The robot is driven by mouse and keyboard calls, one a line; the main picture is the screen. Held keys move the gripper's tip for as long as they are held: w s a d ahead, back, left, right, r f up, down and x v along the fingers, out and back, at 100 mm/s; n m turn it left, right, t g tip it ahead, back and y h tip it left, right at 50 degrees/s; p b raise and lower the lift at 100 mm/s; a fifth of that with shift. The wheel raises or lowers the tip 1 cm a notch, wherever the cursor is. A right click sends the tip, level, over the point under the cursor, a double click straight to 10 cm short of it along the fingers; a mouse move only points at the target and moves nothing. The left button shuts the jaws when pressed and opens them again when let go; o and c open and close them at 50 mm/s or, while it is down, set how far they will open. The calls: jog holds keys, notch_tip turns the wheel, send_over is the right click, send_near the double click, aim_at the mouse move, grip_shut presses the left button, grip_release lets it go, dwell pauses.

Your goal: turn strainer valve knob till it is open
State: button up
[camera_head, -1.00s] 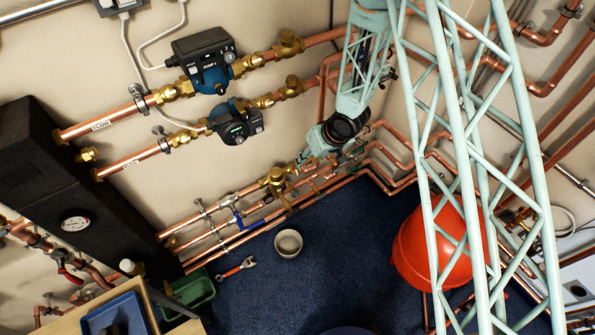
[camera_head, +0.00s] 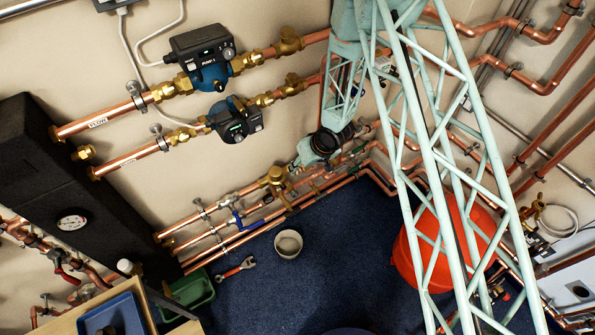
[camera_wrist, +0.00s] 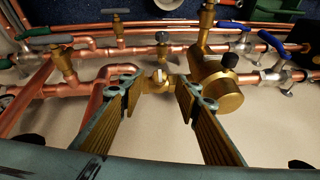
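In the wrist view my gripper (camera_wrist: 158,92) is open, its two ribbed fingers apart on either side of a small brass fitting with a pale middle (camera_wrist: 157,77). The fingers do not visibly grip it. A grey-green T-handle (camera_wrist: 162,38) stands behind the fitting. I cannot tell which of these is the strainer valve knob. In the head view my gripper (camera_head: 304,157) is low by the wall pipes, close to a brass body (camera_head: 277,176); its fingers are too small to read.
Copper pipes run along the wall around my gripper.

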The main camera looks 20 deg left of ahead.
aim_at(297, 173)
jog(key=shift+x, duration=1.85)
jog(key=c, duration=0.8)
jog(key=shift+c, duration=0.2)
